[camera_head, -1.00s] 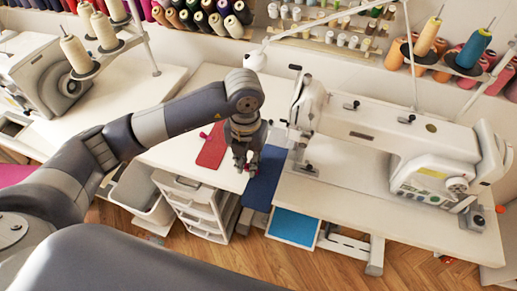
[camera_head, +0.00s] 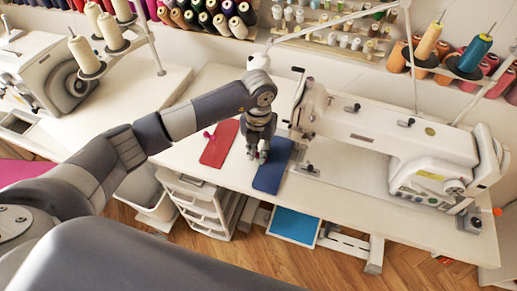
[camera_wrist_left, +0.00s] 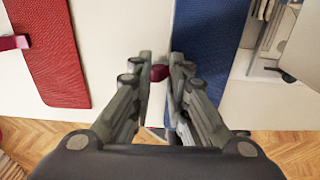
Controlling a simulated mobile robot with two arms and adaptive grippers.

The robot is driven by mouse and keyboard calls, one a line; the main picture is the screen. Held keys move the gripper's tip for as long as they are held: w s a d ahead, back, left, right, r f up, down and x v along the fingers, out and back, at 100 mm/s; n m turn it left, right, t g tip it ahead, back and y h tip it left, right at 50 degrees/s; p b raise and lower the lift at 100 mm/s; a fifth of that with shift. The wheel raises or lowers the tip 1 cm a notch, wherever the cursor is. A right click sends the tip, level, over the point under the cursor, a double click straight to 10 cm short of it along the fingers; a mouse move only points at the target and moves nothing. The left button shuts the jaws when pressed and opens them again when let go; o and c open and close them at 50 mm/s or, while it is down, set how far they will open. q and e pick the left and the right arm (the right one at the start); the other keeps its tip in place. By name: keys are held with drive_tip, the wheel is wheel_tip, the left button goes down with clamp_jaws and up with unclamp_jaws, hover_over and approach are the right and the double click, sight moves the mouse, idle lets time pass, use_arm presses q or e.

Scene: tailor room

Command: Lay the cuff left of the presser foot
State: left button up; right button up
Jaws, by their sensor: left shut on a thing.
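The blue cuff (camera_head: 272,170) is on the white sewing table (camera_head: 345,190), left of the sewing machine's presser foot (camera_head: 307,168). It also shows in the left wrist view (camera_wrist_left: 207,45). My left gripper (camera_head: 261,156) is at the cuff's left side, pointing down. In the left wrist view its fingers (camera_wrist_left: 160,66) are shut on a small dark red tab (camera_wrist_left: 159,73) beside the blue cuff. The fingers hide where the tab joins the cuff. My right gripper is not in view.
A red cuff (camera_head: 219,146) with a pink tab lies to the left on the table; it also shows in the wrist view (camera_wrist_left: 50,50). The white sewing machine (camera_head: 370,130) stands at the right. White drawers (camera_head: 197,200) and a light blue panel (camera_head: 295,224) are below the table.

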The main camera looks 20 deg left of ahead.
use_arm(q)
drive_tip(key=shift+f, duration=0.15)
drive_tip(key=o, duration=0.6)
drive_tip(key=shift+o, duration=0.7)
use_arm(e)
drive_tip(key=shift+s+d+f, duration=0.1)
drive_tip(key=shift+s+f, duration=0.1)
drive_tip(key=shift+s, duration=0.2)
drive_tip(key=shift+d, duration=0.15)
use_arm(q)
drive_tip(key=shift+r, duration=0.6)
wheel_tip(320, 180, up, 11)
drive_tip(key=b, duration=0.1)
drive_tip(key=shift+b, duration=0.4)
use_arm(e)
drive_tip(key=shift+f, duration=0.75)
use_arm(q)
drive_tip(key=shift+r, duration=0.1)
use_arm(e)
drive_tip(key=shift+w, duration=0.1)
use_arm(q)
drive_tip(key=shift+s, duration=0.1)
